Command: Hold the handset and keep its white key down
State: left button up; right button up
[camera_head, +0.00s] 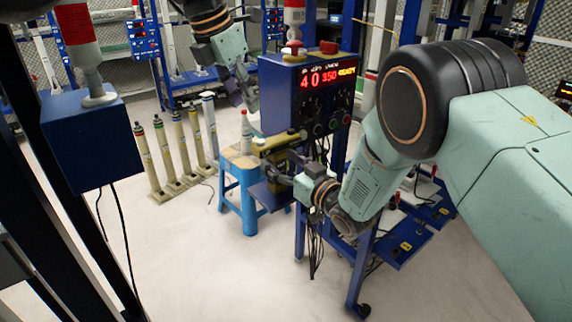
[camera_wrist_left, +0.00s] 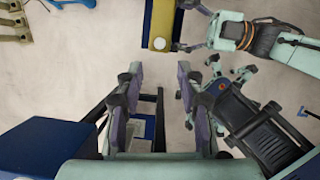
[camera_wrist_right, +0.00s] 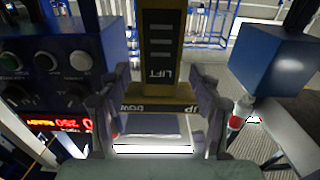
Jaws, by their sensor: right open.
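The yellow handset (camera_head: 270,145) sits beside the blue control box, near the stool, in the head view. In the right wrist view its face (camera_wrist_right: 163,45) reads LIFT, with UP and DOWN lettering at its lower end. In the left wrist view the yellow handset (camera_wrist_left: 160,12) is at the top, with a small white round spot, perhaps the white key (camera_wrist_left: 159,43), at its near end. My right gripper (camera_wrist_right: 158,85) is open, its fingers on either side of the handset; contact is unclear. My left gripper (camera_head: 246,92) is open and empty, apart from the handset (camera_wrist_left: 158,80).
The blue control box (camera_head: 305,95) with red digits stands behind my right gripper. A blue stool (camera_head: 238,190) carries a white red-tipped cone (camera_head: 246,130). Several cream posts (camera_head: 178,145) stand to the left. A blue box (camera_head: 90,140) hangs at the near left. Pale floor is open in front.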

jog(key=shift+c, duration=0.7)
jog(key=c, duration=1.2)
pick_arm(q)
grip_shut()
